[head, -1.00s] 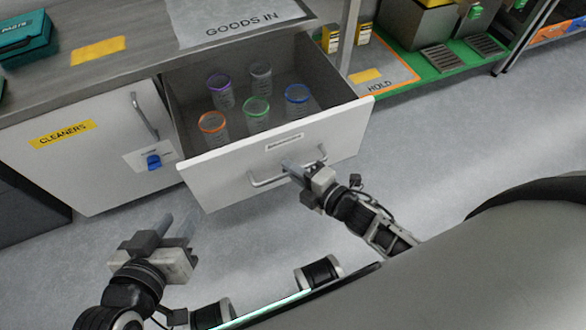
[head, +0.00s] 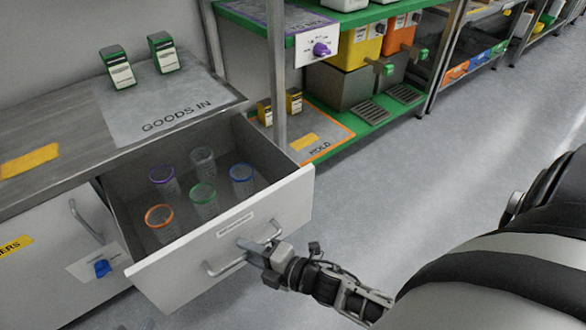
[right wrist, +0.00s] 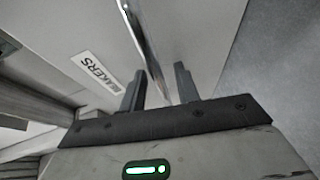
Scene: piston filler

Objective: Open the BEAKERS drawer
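The BEAKERS drawer (head: 285,205) is pulled well out of the bench in the head view, with several clear beakers with coloured rims standing inside. Its front carries a label and a bar handle (head: 222,268). My right gripper (head: 262,250) is at the right end of this handle. In the right wrist view the handle bar (right wrist: 146,45) runs between the two fingers (right wrist: 160,85), with a gap visible on each side. The label (right wrist: 94,72) there reads "AKERS", its start cut off or unclear. My left gripper is out of view.
The cleaners cupboard (head: 40,265), with a handle and a blue knob (head: 102,268), is left of the drawer. A green shelf rack (head: 340,130) stands at the right behind it. The grey floor (head: 430,180) to the right is clear.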

